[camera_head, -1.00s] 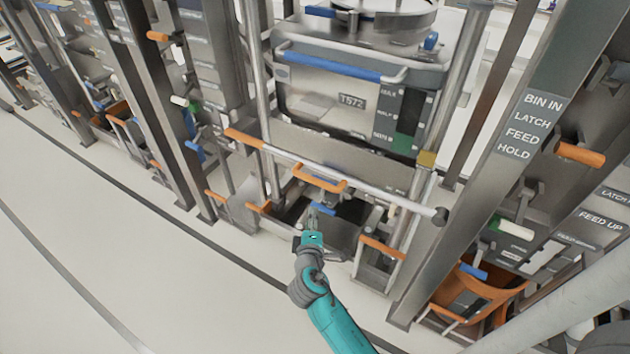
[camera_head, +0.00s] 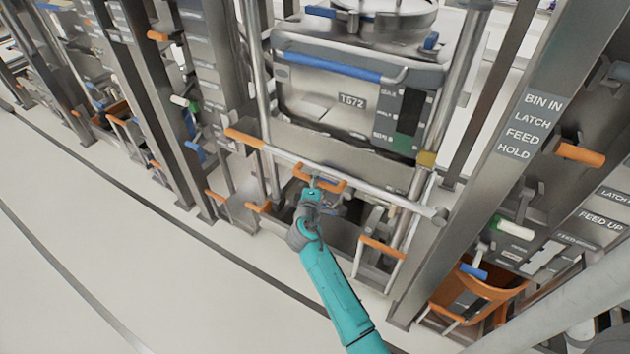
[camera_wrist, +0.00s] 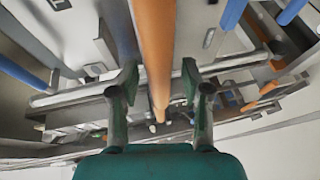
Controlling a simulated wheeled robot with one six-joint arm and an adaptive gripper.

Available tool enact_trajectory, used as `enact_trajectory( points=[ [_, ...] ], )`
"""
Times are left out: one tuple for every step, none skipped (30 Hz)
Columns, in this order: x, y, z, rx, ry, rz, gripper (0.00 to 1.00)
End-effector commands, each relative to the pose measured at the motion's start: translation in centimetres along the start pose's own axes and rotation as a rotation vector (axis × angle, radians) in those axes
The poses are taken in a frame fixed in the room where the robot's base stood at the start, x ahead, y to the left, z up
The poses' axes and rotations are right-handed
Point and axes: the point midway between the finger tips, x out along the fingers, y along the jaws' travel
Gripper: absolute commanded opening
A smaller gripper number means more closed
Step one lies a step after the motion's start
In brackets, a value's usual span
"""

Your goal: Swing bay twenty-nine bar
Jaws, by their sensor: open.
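A silver bar (camera_head: 385,194) with an orange left end (camera_head: 244,139) runs across the front of the bay below a steel bin. An orange handle (camera_head: 303,172) is on the bar's middle. My gripper (camera_head: 314,183) is at this handle, seen from above. In the wrist view my gripper (camera_wrist: 160,85) is open, one finger on each side of an orange rod (camera_wrist: 154,45) that runs down between them. No finger visibly presses on it. I see no bay number twenty-nine that I can read.
The steel bin (camera_head: 330,85) labelled TS72 stands above the bar, with a blue-gripped rail (camera_head: 330,66). An upright post (camera_head: 500,150) with a BIN IN sign stands to the right. An orange-handled frame (camera_head: 382,247) is below right. The floor (camera_head: 150,260) at left is clear.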

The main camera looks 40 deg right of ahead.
Motion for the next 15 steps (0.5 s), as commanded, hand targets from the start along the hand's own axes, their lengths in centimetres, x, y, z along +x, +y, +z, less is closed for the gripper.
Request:
enact_trajectory(
  points=[
    [0.41, -0.02, 0.04, 0.000, -0.001, -0.001, 0.47],
    [0.59, -0.04, 0.04, 0.000, -0.001, -0.001, 0.47],
    [0.77, -0.02, 0.04, 0.000, -0.001, 0.000, 0.47],
    [0.88, -0.01, 0.04, 0.000, 0.000, 0.000, 0.47],
    [0.95, 0.01, 0.03, 0.000, 0.000, 0.000, 0.47],
    [1.01, 0.02, 0.03, 0.000, 0.000, 0.000, 0.47],
    [1.04, 0.02, 0.03, 0.000, 0.000, 0.000, 0.47],
    [1.04, 0.02, 0.03, 0.000, 0.000, 0.000, 0.47],
    [1.04, 0.01, 0.03, 0.000, 0.000, 0.000, 0.47],
    [1.03, 0.01, 0.03, 0.000, 0.000, 0.000, 0.47],
    [1.03, 0.01, 0.03, 0.000, 0.000, 0.000, 0.47],
    [1.02, 0.00, 0.03, 0.000, 0.000, 0.000, 0.47],
    [1.02, 0.00, 0.03, 0.000, 0.000, 0.000, 0.47],
    [1.01, 0.00, 0.03, 0.000, 0.000, 0.000, 0.40],
    [1.01, -0.01, 0.02, 0.000, 0.000, 0.000, 0.30]
  ],
)
